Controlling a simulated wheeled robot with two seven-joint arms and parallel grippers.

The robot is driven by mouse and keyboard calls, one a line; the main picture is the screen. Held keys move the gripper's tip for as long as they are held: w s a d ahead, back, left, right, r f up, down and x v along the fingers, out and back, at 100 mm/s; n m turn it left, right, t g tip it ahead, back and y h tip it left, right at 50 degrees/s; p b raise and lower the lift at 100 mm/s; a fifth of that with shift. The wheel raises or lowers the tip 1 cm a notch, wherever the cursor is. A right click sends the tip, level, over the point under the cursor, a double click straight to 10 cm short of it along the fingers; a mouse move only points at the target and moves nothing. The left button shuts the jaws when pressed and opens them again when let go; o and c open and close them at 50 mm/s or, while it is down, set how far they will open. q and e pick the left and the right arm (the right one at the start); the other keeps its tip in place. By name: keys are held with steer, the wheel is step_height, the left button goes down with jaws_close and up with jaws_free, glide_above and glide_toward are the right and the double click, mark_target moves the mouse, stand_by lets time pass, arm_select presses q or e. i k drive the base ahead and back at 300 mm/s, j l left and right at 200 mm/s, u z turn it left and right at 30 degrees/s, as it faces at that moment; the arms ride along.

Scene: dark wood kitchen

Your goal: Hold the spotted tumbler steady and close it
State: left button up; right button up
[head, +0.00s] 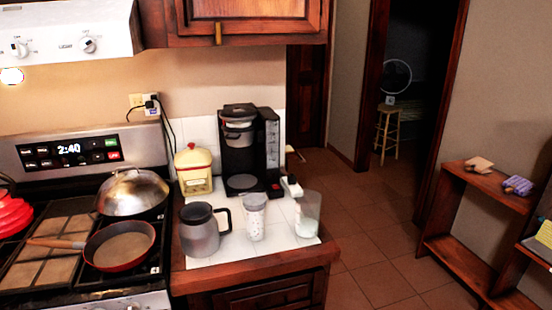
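The spotted tumbler (254,222) stands upright on the white counter top, in front of the coffee maker. It is pale with small dark spots, and its upper rim looks grey-white. It is too small to tell whether a lid sits on it. A small white object (292,186) lies behind it to the right, near the counter's right edge; I cannot tell whether it is a lid. Neither of my grippers shows in the head view, and nothing is touching the tumbler.
A grey mug (199,233) with a dark handle stands close left of the tumbler. A clear glass (307,218) with white contents stands right, near the counter edge. The coffee maker (240,150) and yellow canister (193,172) are behind. The stove with a pan (120,244) is left.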

mark_target(254, 220)
steer(key=j+z, duration=0.15)
steer(key=j, duration=0.25)
steer(key=k+j+z, duration=0.15)
steer(key=j, duration=0.25)
steer(key=j+z, duration=0.15)
steer(key=j, duration=0.25)
steer(key=k+j+z, duration=0.15)
steer(key=j, duration=0.25)
